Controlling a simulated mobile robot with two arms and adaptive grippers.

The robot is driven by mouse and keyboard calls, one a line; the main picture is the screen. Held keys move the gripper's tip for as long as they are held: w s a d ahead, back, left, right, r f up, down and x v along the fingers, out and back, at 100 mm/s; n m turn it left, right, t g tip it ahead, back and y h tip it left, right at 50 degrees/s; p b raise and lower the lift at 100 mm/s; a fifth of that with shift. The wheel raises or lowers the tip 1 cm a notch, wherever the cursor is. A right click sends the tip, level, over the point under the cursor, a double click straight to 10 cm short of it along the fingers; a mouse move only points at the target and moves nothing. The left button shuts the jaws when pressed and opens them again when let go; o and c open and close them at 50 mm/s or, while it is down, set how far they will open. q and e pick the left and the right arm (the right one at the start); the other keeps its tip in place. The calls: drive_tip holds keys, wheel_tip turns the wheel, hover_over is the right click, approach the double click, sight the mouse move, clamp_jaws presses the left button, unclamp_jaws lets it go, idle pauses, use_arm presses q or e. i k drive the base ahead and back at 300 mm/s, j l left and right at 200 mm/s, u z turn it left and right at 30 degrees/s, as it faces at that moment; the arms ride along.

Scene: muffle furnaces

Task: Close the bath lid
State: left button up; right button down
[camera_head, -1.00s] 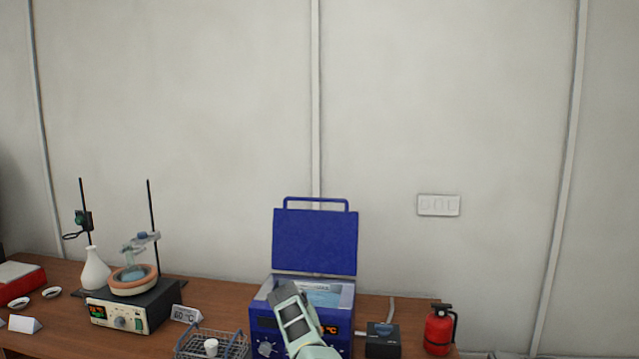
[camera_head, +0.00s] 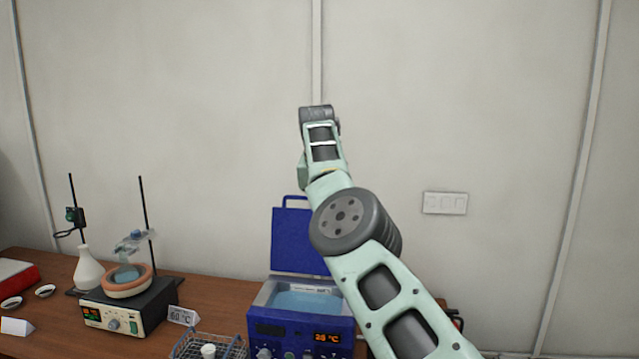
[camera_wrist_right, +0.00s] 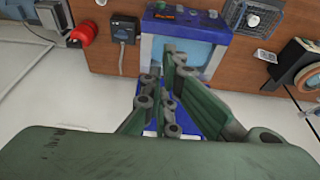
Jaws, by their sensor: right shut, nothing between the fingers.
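The water bath (camera_head: 302,325) is a blue box on the bench with pale blue water and a display reading about 25 °C. It also shows upside down in the right wrist view (camera_wrist_right: 205,22). Its blue lid (camera_head: 292,240) stands open and upright at the back, with a bar handle (camera_head: 294,199) on top; my right arm covers its right part. My right gripper (camera_wrist_right: 170,95) is shut and empty, above the lid in the wrist view; any contact cannot be told. In the head view its fingers are hidden beyond my raised wrist. My left gripper is not in view.
A wire basket (camera_head: 200,350) stands front left of the bath. Further left are a hotplate (camera_head: 125,311) with stand and a white flask (camera_head: 88,268). The wall is close behind.

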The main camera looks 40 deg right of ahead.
sight(292, 250)
drive_tip(key=i+l, duration=0.85)
drive_tip(key=l, duration=0.25)
drive_tip(key=i+l, duration=0.45)
drive_tip(key=l, duration=0.1)
